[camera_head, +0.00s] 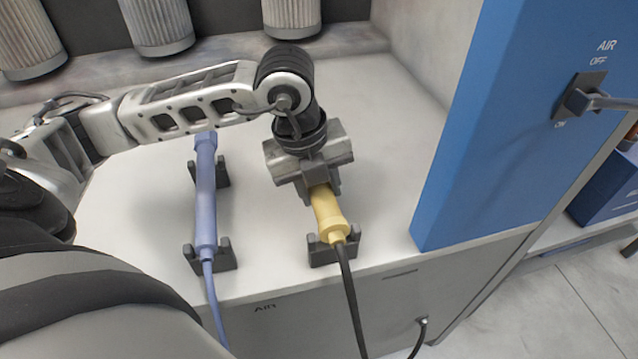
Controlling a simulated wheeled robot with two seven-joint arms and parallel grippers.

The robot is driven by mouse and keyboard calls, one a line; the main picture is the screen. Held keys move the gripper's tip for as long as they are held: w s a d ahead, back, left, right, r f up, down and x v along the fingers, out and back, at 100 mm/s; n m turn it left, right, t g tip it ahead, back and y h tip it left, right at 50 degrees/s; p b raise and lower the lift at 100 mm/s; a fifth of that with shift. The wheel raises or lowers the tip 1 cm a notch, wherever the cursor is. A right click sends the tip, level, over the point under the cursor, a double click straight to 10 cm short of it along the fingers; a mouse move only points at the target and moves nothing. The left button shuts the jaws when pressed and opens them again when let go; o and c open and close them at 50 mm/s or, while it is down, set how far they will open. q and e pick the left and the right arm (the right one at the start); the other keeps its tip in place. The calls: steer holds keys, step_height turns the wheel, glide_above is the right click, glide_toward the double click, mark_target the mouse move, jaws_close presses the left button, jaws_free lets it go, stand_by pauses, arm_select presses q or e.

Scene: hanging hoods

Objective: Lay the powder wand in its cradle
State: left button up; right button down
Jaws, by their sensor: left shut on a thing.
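The yellow powder wand (328,212) is in my left gripper (317,177), which is shut on its upper part from above and hides that part. The wand's collar end, with a dark cable running off the front edge, is over the front bracket of a dark cradle (346,249), between its prongs. I cannot tell whether it touches the bracket. The cradle's rear bracket is mostly hidden by the gripper. My right gripper is not in view.
A blue wand (205,190) with a blue hose lies in a second dark cradle (222,258) to the left. A blue panel (480,150) with an air switch (580,97) stands right. Filter cylinders (160,25) hang behind. The bench (385,130) is clear between cradle and panel.

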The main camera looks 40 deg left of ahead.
arm_select(q)
steer(key=o, duration=1.2)
steer(key=shift+c, duration=0.2)
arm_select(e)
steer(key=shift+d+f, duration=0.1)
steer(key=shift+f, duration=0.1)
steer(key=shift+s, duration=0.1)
arm_select(q)
steer(key=p+v, duration=0.1)
steer(key=v, duration=1.5)
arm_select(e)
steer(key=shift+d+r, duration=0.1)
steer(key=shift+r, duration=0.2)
